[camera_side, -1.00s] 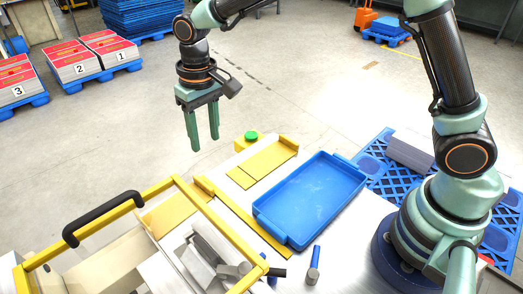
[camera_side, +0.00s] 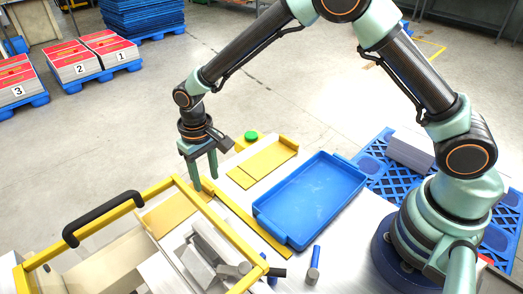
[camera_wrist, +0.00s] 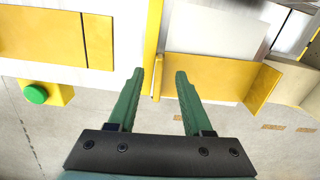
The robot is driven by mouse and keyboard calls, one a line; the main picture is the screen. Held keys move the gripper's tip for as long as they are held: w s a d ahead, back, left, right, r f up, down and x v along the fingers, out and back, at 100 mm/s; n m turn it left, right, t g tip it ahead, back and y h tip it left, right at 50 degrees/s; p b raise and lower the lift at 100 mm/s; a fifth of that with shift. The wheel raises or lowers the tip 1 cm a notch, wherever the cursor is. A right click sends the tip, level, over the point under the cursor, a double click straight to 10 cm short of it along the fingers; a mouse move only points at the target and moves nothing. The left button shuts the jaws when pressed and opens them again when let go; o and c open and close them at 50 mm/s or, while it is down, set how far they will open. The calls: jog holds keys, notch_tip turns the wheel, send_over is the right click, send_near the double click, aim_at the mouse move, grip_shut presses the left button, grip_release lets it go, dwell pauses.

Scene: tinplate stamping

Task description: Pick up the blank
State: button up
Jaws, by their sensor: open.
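My gripper (camera_side: 204,182) is open and empty, fingers pointing down, over the left end of a long yellow rail in the side view. In the wrist view its two green fingers (camera_wrist: 159,72) stand apart, one on each side of the narrow yellow rail (camera_wrist: 153,40). A flat yellow plate (camera_side: 262,164) lies right of the gripper, and it shows at the left of the wrist view (camera_wrist: 40,32). A second golden flat piece (camera_side: 170,216) lies by the yellow guard frame, right of the fingers in the wrist view (camera_wrist: 215,76). I cannot tell which flat piece is the blank.
An empty blue tray (camera_side: 312,196) lies on the white table to the right. A green button on a yellow box (camera_side: 251,136) stands behind the yellow plate. The yellow guard frame (camera_side: 225,234) with a black handle (camera_side: 103,217) rises at front left. A blue-handled tool (camera_side: 314,264) stands near the front.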

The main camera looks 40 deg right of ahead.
jog(key=shift+f, duration=1.4)
grip_shut()
jog(key=shift+r, duration=0.1)
